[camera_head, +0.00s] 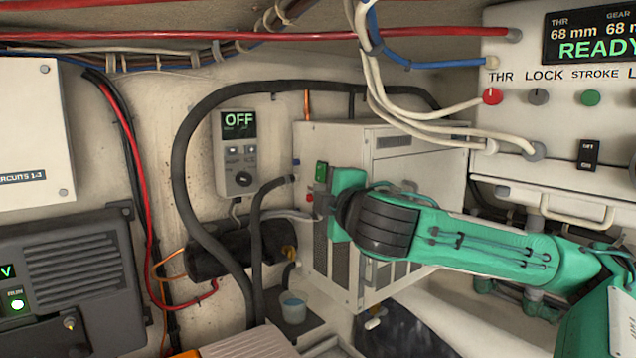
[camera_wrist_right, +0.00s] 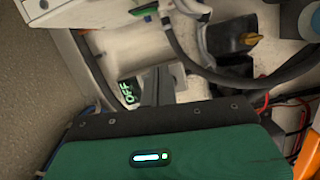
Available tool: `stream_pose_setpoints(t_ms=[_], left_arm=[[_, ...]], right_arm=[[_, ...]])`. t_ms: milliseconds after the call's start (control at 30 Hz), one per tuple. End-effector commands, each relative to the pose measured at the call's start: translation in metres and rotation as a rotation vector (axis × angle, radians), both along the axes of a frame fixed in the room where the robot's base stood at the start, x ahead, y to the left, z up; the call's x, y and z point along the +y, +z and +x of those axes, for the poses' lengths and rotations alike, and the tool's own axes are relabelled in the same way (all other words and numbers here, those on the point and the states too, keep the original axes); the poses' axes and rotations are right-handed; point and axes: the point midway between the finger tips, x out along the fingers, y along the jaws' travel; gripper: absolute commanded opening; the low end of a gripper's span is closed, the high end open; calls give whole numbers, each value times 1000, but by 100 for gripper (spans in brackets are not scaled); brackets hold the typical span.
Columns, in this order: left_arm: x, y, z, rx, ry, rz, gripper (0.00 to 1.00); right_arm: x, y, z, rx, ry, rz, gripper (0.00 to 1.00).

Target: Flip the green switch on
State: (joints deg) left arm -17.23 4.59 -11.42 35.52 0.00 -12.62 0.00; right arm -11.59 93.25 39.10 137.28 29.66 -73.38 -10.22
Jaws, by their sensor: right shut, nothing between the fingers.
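The green switch (camera_head: 321,172) is a small upright rocker on the left side face of the white louvred cabinet (camera_head: 335,150). A small red part sits just below it. I cannot tell which way the rocker is set. My right gripper (camera_head: 323,206) is at that side face, just below and right of the switch. Its fingers are small and partly hidden by its green body, and I cannot see clear contact. The wrist view shows its dark fingers (camera_wrist_right: 164,84) together and empty. My left gripper is out of view.
A wall controller (camera_head: 237,150) reads OFF; its display also shows in the wrist view (camera_wrist_right: 127,92). Black hoses (camera_head: 181,150) loop left of the cabinet. Pale cables (camera_head: 385,100) hang above it. A control panel (camera_head: 560,110) reading READY is at right.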

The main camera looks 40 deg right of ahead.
Motion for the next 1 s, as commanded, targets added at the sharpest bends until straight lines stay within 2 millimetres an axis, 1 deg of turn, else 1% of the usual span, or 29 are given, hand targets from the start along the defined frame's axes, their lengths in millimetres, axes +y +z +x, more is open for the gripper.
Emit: stream_pose_setpoints(t_ms=[167, 267, 867, 1000], left_arm=[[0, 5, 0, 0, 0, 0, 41], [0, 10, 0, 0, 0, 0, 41], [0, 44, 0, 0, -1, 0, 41], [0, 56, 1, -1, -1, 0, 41]], right_arm=[[-3, 1, 8, 3, -2, -1, 0], [-8, 1, 19, 4, -2, 0, 0], [-35, -2, 94, 5, -3, -3, 0], [-52, -2, 92, 1, -2, 6, 0]])
